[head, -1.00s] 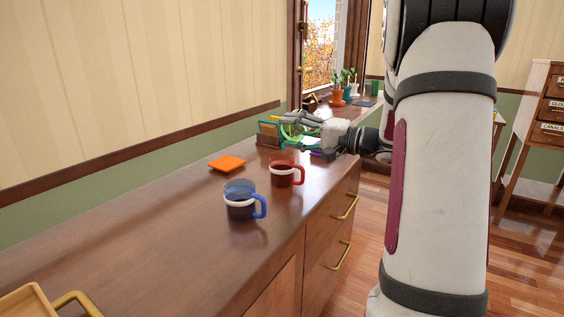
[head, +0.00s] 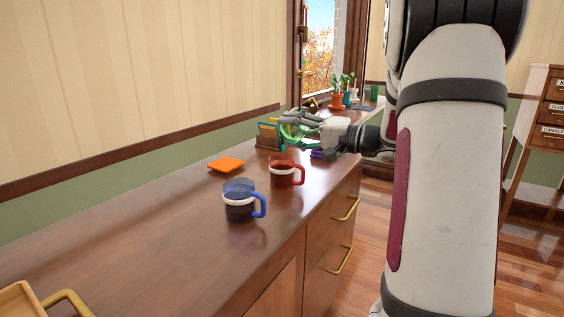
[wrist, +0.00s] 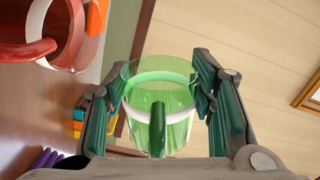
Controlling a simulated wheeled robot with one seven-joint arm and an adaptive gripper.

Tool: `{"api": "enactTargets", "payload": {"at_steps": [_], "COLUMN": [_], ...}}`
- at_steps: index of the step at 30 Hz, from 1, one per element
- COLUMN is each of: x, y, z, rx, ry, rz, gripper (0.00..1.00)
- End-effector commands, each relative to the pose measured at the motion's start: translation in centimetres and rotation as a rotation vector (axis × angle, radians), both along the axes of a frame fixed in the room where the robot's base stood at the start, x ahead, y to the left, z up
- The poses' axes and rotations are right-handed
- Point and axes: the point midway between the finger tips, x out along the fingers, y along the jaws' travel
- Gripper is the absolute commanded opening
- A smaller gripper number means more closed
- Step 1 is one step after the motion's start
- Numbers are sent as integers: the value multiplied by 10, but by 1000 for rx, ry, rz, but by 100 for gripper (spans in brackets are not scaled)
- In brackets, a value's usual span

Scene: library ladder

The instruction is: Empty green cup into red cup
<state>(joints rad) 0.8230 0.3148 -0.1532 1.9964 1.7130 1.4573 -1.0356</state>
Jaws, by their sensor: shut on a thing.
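The green cup (wrist: 160,95) is a clear green glass with a white band and a green handle. My gripper (head: 288,124) is shut on it, with one finger on each side of the cup in the wrist view. In the head view the green cup (head: 291,132) is mostly hidden by the fingers, above the far part of the counter. I cannot tell what it holds. The red cup (head: 283,174) stands upright on the counter, nearer than my gripper, with its handle to the right. Part of the red cup (wrist: 68,45) also shows at the upper left of the wrist view.
A blue cup (head: 239,201) stands in front of the red cup on the wooden counter (head: 150,235). An orange square (head: 226,164) lies to the left. A card holder (head: 268,135) stands behind, near my gripper. The left part of the counter is mostly clear.

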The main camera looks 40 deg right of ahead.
Motion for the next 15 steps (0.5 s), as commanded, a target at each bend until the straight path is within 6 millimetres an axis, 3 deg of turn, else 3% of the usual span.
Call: {"api": "enactTargets", "payload": {"at_steps": [15], "x": [-1], "y": [1], "z": [0], "rx": [-42], "ry": [-20], "rz": [0], "gripper": [17]}}
